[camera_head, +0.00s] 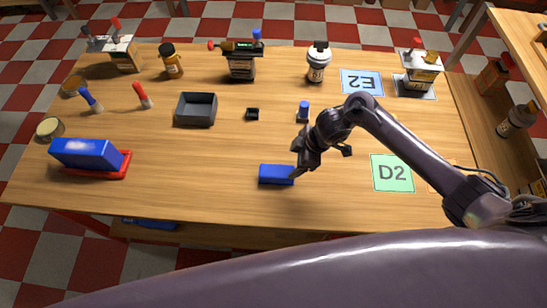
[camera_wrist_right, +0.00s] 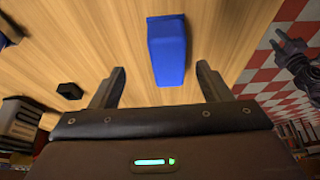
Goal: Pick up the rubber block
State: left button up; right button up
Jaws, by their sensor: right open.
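A blue block (camera_head: 276,175), which looks like the rubber block, lies flat on the wooden table near the front middle. In the right wrist view the blue block (camera_wrist_right: 168,50) is ahead of the jaws, its near end showing between the two fingertips. My right gripper (camera_head: 321,161) is open and empty, just right of the block in the head view. Its fingers (camera_wrist_right: 160,72) stand apart on either side in the wrist view, with wood showing between each finger and the block. My left gripper is out of view.
A grey open box (camera_head: 196,109), a small black piece (camera_head: 252,114) and a small blue object (camera_head: 303,111) stand behind. A green D2 card (camera_head: 393,173) lies right.

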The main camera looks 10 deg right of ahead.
aim_at(285, 171)
jog(key=shift+s+d+f, duration=0.1)
jog(key=shift+s+f, duration=0.1)
jog(key=shift+f, duration=0.15)
jog(key=shift+s+a+f+p, duration=0.25)
jog(key=shift+a+f+p, duration=0.3)
jog(key=shift+a+f, duration=0.4)
jog(key=x, duration=0.3)
jog(key=shift+w+d, duration=0.1)
jog(key=shift+w, duration=0.05)
jog(key=shift+f, duration=0.45)
jog(key=c, duration=1.1)
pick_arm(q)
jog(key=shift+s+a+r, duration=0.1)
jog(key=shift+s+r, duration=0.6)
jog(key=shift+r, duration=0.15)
pick_arm(e)
jog(key=shift+r, duration=0.15)
